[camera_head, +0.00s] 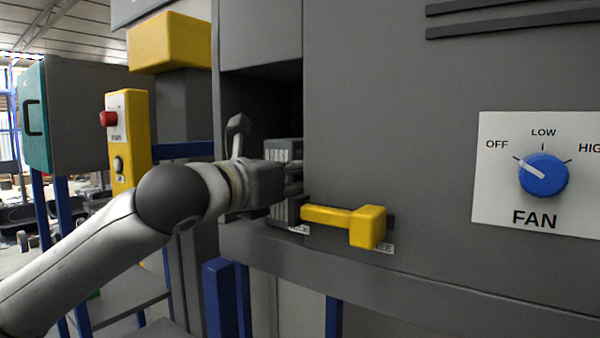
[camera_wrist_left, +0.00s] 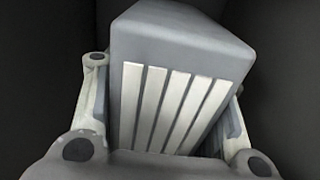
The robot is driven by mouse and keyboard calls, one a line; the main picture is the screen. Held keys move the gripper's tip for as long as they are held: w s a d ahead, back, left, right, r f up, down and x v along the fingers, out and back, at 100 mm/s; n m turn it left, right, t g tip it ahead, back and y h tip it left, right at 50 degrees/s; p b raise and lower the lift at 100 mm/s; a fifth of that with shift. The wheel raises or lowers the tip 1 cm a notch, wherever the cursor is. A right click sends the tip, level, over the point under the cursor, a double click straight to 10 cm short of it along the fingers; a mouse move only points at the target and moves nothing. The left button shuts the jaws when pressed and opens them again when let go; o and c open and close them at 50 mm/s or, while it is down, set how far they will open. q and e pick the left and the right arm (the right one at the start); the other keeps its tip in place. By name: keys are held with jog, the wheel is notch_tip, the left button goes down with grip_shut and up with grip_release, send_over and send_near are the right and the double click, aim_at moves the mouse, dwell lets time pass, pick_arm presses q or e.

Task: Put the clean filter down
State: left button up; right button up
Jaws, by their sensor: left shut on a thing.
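The clean filter, a grey block with several white slats, shows in the left wrist view (camera_wrist_left: 185,65) between the fingers of my left gripper (camera_wrist_left: 165,125). In the head view the filter (camera_head: 284,150) is at the mouth of a dark opening in the grey cabinet. My left gripper (camera_head: 290,180) is shut on it there, and the arm comes in from the left. The filter's lower part is hidden by the gripper. Dark space surrounds it in the wrist view. I cannot tell whether it touches the bottom of the opening. My right gripper is not in view.
A yellow handle (camera_head: 345,220) sticks out of the cabinet just right of the gripper. A blue fan knob (camera_head: 543,175) points toward OFF on a white panel. A yellow post with a red button (camera_head: 108,118) stands left, and a grey ledge (camera_head: 400,290) runs below.

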pick_arm(q)
jog(key=shift+w+a, duration=0.1)
jog(key=shift+a, duration=0.25)
jog(key=o, duration=0.8)
jog(key=shift+a+f, duration=0.15)
jog(key=shift+a, duration=0.2)
jog(key=shift+o, duration=1.2)
jog(key=shift+a, duration=0.15)
jog(key=shift+o, duration=0.6)
jog(key=shift+d, duration=0.45)
jog(key=shift+r, duration=0.2)
jog(key=b+v, duration=0.5)
jog(key=v, duration=0.7)
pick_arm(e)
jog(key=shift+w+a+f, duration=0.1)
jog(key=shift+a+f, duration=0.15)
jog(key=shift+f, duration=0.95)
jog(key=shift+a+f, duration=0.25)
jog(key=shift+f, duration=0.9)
pick_arm(q)
jog(key=shift+a, duration=0.1)
